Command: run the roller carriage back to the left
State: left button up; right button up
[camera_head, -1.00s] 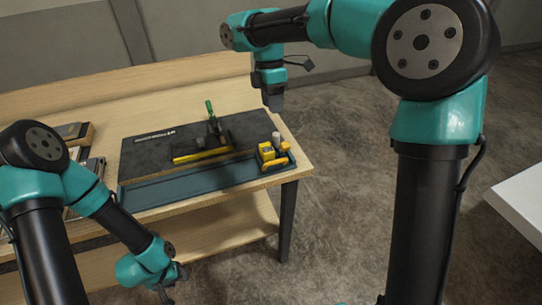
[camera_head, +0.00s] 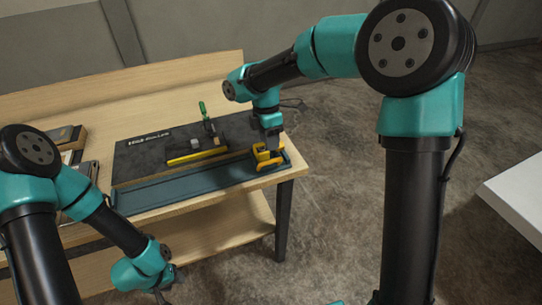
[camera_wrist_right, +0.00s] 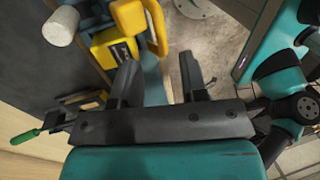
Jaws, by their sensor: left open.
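The yellow roller carriage (camera_head: 268,161) sits at the right end of the long blue-grey track (camera_head: 185,188) along the table's front. In the right wrist view the carriage (camera_wrist_right: 112,52) shows a yellow block, a yellow handle loop and a pale cylinder. My right gripper (camera_head: 271,144) is down at the carriage, partly covering it. In the right wrist view its fingers (camera_wrist_right: 160,72) are apart with nothing held between them; the carriage lies just beyond, toward the left finger. Whether they touch is unclear. My left gripper (camera_head: 164,292) is open and empty in front of the table, low in the picture.
Framed items (camera_head: 70,150) lie at the table's left. The track left of the carriage is clear.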

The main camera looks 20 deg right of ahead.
aim_at(271, 156)
jog(key=x, duration=0.6)
grip_shut()
dwell(0.3)
